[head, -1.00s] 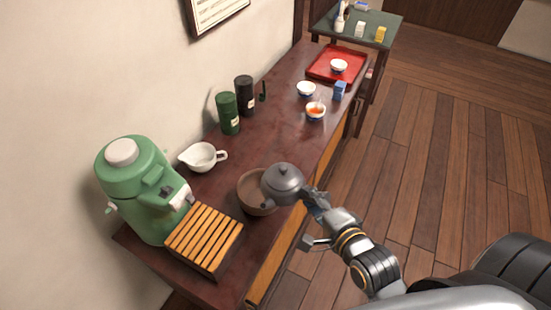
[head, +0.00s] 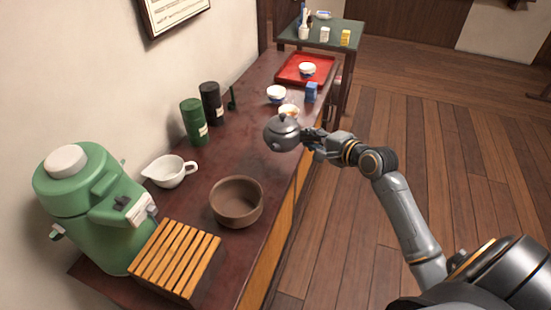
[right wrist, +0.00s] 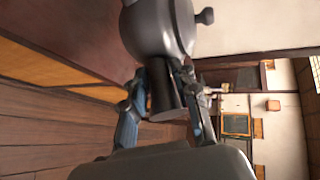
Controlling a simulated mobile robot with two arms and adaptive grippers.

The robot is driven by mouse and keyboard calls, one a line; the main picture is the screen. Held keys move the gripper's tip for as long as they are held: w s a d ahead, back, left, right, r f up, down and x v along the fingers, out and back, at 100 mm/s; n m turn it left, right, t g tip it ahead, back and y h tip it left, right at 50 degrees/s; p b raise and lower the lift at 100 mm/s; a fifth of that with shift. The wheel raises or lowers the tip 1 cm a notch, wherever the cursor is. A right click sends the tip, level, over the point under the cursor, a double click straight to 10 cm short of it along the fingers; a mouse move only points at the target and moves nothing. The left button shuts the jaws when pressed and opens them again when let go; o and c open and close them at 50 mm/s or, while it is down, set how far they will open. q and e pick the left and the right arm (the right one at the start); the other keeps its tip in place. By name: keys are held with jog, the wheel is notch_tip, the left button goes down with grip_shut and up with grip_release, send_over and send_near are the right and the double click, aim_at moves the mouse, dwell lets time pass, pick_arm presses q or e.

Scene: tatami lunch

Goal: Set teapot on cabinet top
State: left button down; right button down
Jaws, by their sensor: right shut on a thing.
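The dark grey teapot (head: 281,134) is held upright by my right gripper (head: 311,140), which is shut on its side handle. The right wrist view shows the teapot's body (right wrist: 160,28) and the handle (right wrist: 164,92) between the two fingers (right wrist: 162,95). In the head view the teapot is over the right edge of the dark red cabinet top (head: 222,152), partly covering a bowl behind it. It looks raised above the surface, though the gap is hard to judge. My left gripper is not in view.
A brown bowl (head: 236,203), a slatted wooden tray (head: 176,262), a green dispenser (head: 92,205) and a white pitcher (head: 169,171) stand on the near part. Canisters (head: 194,121) stand by the wall. White bowls (head: 276,94), a blue box (head: 311,92) and a red tray (head: 290,76) are farther back. Bare cabinet top lies mid-way.

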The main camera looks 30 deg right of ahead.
aim_at(298, 140)
jog(key=w+a, duration=0.1)
jog(key=w+a+f, duration=0.1)
jog(key=w, duration=0.1)
jog(key=shift+w+a+f, duration=0.4)
jog(key=w+f, duration=0.1)
jog(key=w+a+f, duration=0.1)
jog(key=f, duration=0.1)
jog(key=w+a+f, duration=0.1)
jog(key=f, duration=0.1)
jog(key=shift+f+b, duration=0.1)
jog(key=shift+b, duration=0.25)
jog(key=f, duration=0.3)
jog(key=shift+w+a+f+b, duration=0.2)
jog(key=shift+w+f+b, duration=0.05)
jog(key=shift+f+b, duration=0.1)
jog(key=c, duration=1.1)
grip_release()
jog(key=shift+o, duration=0.2)
jog(key=shift+s, duration=0.1)
jog(key=p+v, duration=0.1)
jog(key=v, duration=1.1)
jog(key=shift+a+f, duration=0.1)
